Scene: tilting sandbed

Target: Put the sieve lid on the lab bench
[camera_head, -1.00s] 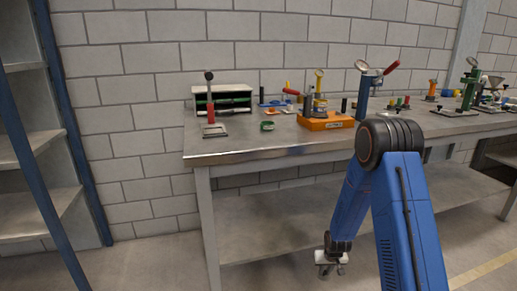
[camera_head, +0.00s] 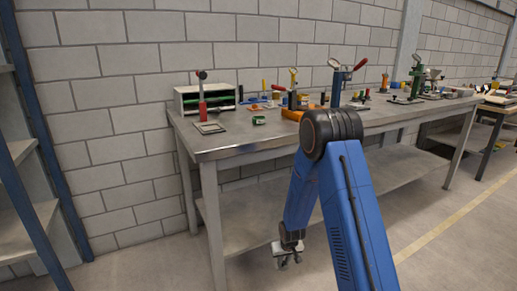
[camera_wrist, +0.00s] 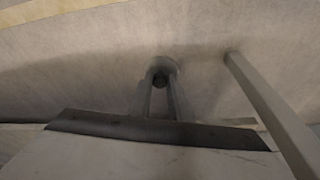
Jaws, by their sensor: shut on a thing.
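The lab bench has a grey metal top (camera_head: 235,142) and stands ahead along the block wall. My gripper (camera_head: 288,260) hangs low in front of the bench, below the level of its top, at the end of my blue arm. In the wrist view my gripper (camera_wrist: 160,92) has its two fingers close together on a small grey rounded piece with a dark middle, which I take to be the sieve lid (camera_wrist: 163,66). Only a little of it shows; its full shape and tilt cannot be told. In the head view it is too small to make out.
A white organiser (camera_head: 190,94), a red-handled tool (camera_head: 202,100), a green item (camera_head: 259,120) and an orange-based device (camera_head: 292,114) stand on the bench. A blue-framed shelf (camera_head: 40,150) stands left. A grey leg (camera_wrist: 268,112) shows in the wrist view.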

